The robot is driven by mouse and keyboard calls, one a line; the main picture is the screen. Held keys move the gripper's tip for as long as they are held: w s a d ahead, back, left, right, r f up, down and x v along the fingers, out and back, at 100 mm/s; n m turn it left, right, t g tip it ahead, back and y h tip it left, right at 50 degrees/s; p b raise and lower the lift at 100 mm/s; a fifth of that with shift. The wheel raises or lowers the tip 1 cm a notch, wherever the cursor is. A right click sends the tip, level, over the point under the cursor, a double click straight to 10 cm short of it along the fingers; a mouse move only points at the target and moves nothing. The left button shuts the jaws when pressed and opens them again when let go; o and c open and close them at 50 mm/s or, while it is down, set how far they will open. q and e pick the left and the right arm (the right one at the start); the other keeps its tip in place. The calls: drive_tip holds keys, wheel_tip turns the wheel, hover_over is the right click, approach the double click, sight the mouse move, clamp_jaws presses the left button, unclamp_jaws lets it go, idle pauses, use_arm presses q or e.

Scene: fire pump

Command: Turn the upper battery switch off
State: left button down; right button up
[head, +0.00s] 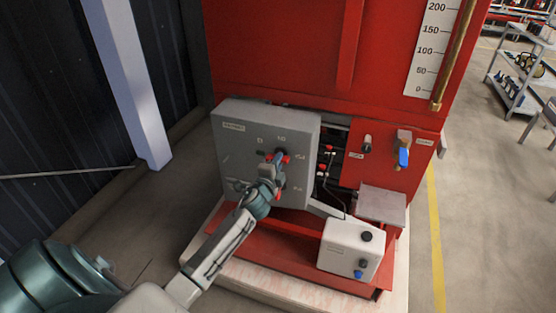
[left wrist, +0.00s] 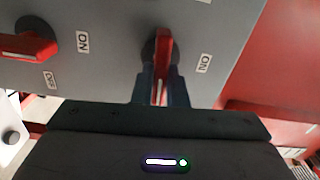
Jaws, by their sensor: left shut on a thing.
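The grey panel (head: 232,160) on the red pump unit carries red-handled battery switches. My left gripper (head: 278,163) is at the panel front, shut on the upper switch handle (left wrist: 163,50). In the left wrist view its fingers (left wrist: 161,88) grip both sides of this handle. An ON label (left wrist: 203,63) shows beside it; the gripper hides the panel below it in that view. The other red switch handle (left wrist: 27,46) has ON and OFF labels near it. The held handle lies roughly crosswise to that other handle. My right gripper is not in view.
A white box (head: 345,240) with knobs stands at the lower right of the panel. A blue-handled valve (head: 403,152) is on the red body. A white post (head: 130,80) stands at the left. Clear floor lies at the right, with a shelf (head: 520,85) beyond.

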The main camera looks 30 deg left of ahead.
use_arm(q)
drive_tip(key=shift+f+m, duration=0.1)
drive_tip(key=shift+m, duration=0.5)
drive_tip(key=c, duration=1.4)
unclamp_jaws()
drive_tip(key=shift+c, duration=0.2)
drive_tip(key=shift+s, duration=0.1)
drive_tip(key=b+v, duration=0.3)
drive_tip(key=v, duration=0.7)
drive_tip(key=shift+s+d, duration=0.2)
drive_tip(key=shift+s, duration=0.1)
drive_tip(key=shift+f, duration=0.1)
